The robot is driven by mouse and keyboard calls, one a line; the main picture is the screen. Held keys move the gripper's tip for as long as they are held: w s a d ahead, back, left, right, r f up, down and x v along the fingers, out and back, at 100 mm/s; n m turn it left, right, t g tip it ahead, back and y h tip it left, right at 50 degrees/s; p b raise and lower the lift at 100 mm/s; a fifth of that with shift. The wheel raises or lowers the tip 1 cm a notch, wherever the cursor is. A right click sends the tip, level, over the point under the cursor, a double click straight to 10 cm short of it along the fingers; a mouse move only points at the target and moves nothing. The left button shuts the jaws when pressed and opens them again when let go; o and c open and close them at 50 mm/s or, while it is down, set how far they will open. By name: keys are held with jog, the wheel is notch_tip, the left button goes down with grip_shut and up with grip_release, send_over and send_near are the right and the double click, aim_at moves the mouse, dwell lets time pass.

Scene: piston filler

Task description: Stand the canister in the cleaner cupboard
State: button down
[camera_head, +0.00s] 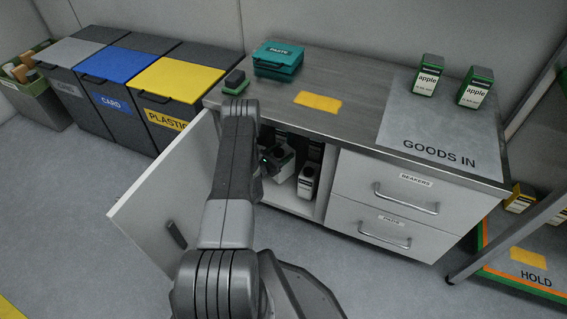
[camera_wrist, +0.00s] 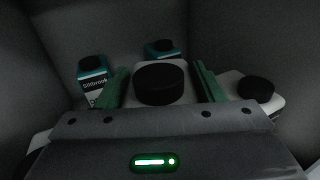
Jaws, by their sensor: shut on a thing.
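The canister (camera_head: 283,168), white with a black cap, is inside the open cupboard (camera_head: 280,197) under the counter. It looks slightly tilted in the head view; its base is hard to make out. My gripper (camera_wrist: 160,85) is shut on it, with the green fingers on either side just below the black cap (camera_wrist: 160,83). In the head view my arm hides much of the gripper and the cupboard's left part. No cupboard label is visible.
A second black-capped white canister (camera_head: 306,181) stands close on the right, also in the wrist view (camera_wrist: 256,90). Two teal-and-white containers (camera_wrist: 93,82) (camera_wrist: 162,49) stand behind. The open door (camera_head: 165,205) juts out left; drawers (camera_head: 385,195) are right.

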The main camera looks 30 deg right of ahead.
jog(key=shift+f+b, duration=0.7)
jog(key=shift+f, duration=1.85)
jog(key=shift+c, duration=1.9)
grip_release()
jog(key=shift+r, duration=0.1)
jog(key=shift+r, duration=0.15)
jog(key=p+v, duration=0.2)
jog(key=v, duration=1)
